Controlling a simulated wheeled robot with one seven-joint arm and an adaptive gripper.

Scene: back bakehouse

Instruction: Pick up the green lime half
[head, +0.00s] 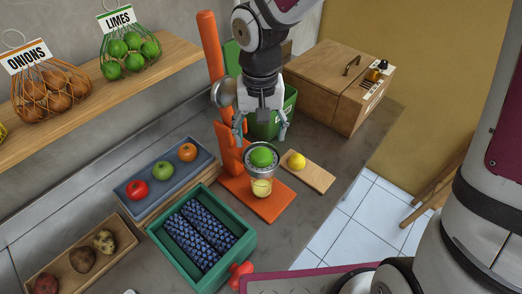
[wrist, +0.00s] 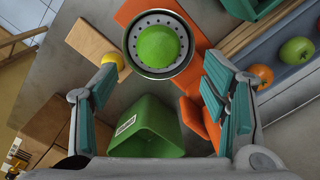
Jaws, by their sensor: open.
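The green lime half (head: 262,157) sits dome up in the perforated metal cup (head: 249,170) of an orange juicer (head: 234,187). In the wrist view the lime half (wrist: 158,46) lies ahead of my gripper, near the top centre. My gripper (head: 262,138) is open and empty, pointing down above and just behind the lime half, apart from it. In the wrist view its two teal-padded fingers (wrist: 158,90) are spread wide to either side. A glass (head: 262,187) with yellow juice stands under the cup.
A yellow lemon (head: 297,161) lies on a small board (head: 308,174) to the right. A green bin (head: 263,128) stands behind the juicer, partly hidden by my gripper. A wooden box (head: 338,82) is at the back right. A fruit tray (head: 165,178) and green crate (head: 203,237) are to the left.

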